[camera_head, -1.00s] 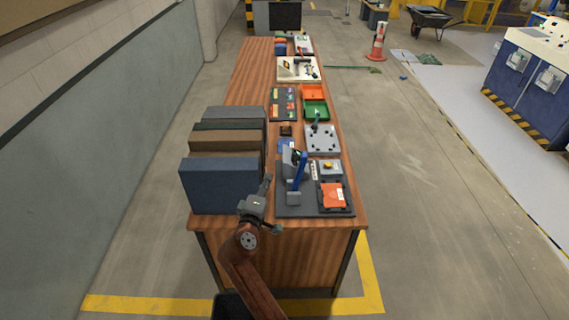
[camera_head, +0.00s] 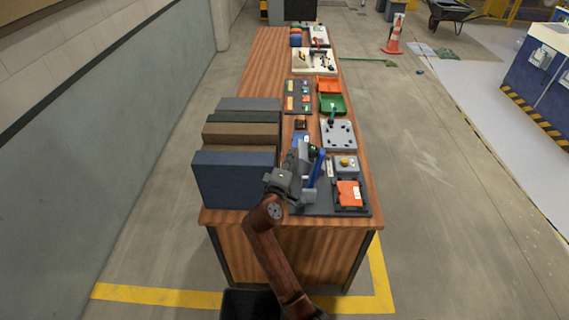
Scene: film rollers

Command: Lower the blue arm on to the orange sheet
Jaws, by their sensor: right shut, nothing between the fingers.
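The blue arm (camera_head: 318,166) stands raised and slightly tilted on a dark base plate (camera_head: 324,209) at the near end of the bench. The orange sheet (camera_head: 348,192) lies in a dark frame on the right of that plate. My right gripper (camera_head: 297,163) is shut and empty, just left of the blue arm. It overlaps the grey body of the device in the picture and hides part of it. I cannot tell whether it touches the blue arm. My left gripper is not in view.
A row of upright blue, brown and grey blocks (camera_head: 235,180) stands left of my right gripper. A small grey box with a yellow button (camera_head: 346,162) sits behind the orange sheet. Green (camera_head: 332,104) and orange (camera_head: 329,86) trays lie farther back on the wooden bench (camera_head: 260,75).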

